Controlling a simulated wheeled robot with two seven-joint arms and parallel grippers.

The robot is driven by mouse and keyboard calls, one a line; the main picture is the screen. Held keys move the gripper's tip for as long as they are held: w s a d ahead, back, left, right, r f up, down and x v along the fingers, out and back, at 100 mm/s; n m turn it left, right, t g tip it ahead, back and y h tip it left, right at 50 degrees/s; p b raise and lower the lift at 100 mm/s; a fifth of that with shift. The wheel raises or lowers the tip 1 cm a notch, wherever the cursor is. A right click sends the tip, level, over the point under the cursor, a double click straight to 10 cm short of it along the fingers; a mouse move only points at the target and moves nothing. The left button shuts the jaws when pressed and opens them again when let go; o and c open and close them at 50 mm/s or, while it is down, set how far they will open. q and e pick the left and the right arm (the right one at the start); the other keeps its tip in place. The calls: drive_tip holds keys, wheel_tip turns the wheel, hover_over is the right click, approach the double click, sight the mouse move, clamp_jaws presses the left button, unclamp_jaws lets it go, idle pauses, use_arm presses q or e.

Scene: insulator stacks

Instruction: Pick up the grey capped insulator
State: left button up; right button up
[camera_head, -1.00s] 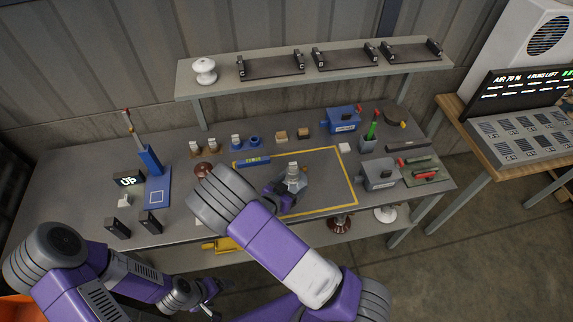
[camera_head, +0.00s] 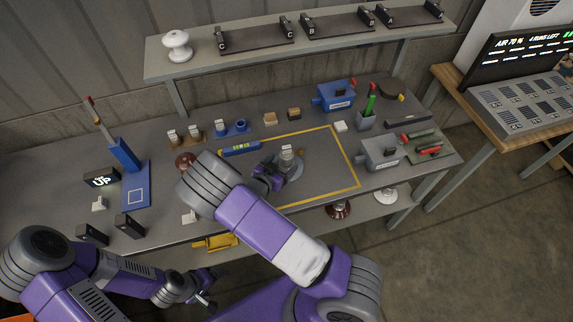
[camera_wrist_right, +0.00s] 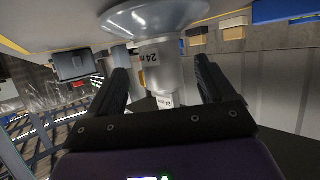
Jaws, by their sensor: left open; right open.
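The grey capped insulator (camera_head: 287,156) stands inside the yellow outline on the workbench, with a wide disc and a pale cap on top. My right gripper (camera_head: 272,174) is at its left side in the head view, partly hiding it. In the right wrist view the insulator's grey metal neck (camera_wrist_right: 157,68), marked 24, lies between the two open fingers of the right gripper (camera_wrist_right: 161,70). Gaps show on both sides, so the fingers look apart from it. My left gripper (camera_head: 207,291) is open and empty, low in front of the bench.
A blue level-like bar (camera_head: 241,149) lies at the outline's back left. A grey vise (camera_head: 381,153) and blue vise (camera_head: 335,97) stand to the right. A white insulator (camera_head: 177,46) and several dark cradles occupy the upper shelf (camera_head: 300,52). The outlined area's right part is clear.

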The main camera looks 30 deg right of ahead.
sight(283, 162)
drive_tip(key=x, duration=0.4)
drive_tip(key=shift+w+d+f, duration=0.15)
drive_tip(key=shift+w, duration=0.05)
clamp_jaws()
